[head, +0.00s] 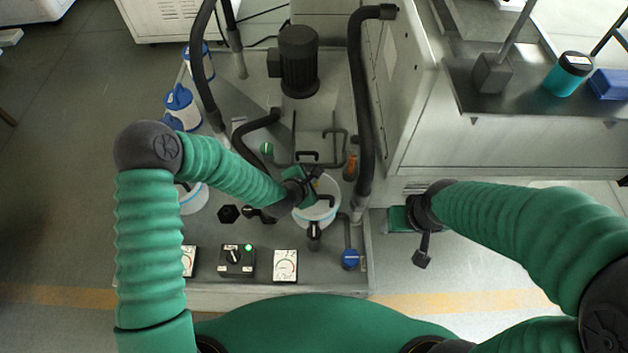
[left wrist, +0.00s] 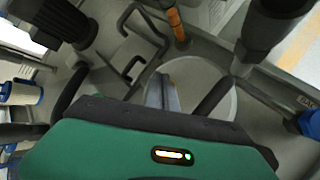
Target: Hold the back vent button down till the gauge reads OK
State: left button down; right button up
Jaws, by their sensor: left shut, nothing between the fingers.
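My left gripper (head: 309,198) reaches down over a round white canister (head: 318,218) with a blue edge. In the left wrist view its fingers (left wrist: 163,93) are together and empty, above the white lid (left wrist: 208,88). I cannot tell whether the tips touch anything. No vent button can be clearly made out; the gripper hides part of the lid. A white dial gauge (head: 285,265) is at the deck's front; its reading is too small to tell. A second gauge (head: 188,261) is partly behind my left arm. My right gripper (head: 398,219) is right of the deck, its fingers not discernible.
A black switch box (head: 237,260) with a lit green lamp sits between the gauges. Black hoses (head: 363,110) rise beside a dark motor (head: 299,62). A blue-capped fitting (head: 350,259) is at the front right. A grey bench (head: 520,105) holds a teal canister (head: 567,75).

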pick_arm(q)
jog(key=shift+f+b, duration=0.3)
jog(key=shift+f, duration=0.15)
dwell(1.6)
dwell(1.4)
jog(key=shift+r+p, duration=0.8)
jog(key=shift+r, duration=0.2)
notch_tip(320, 180, up, 5)
jog(key=p, duration=0.4)
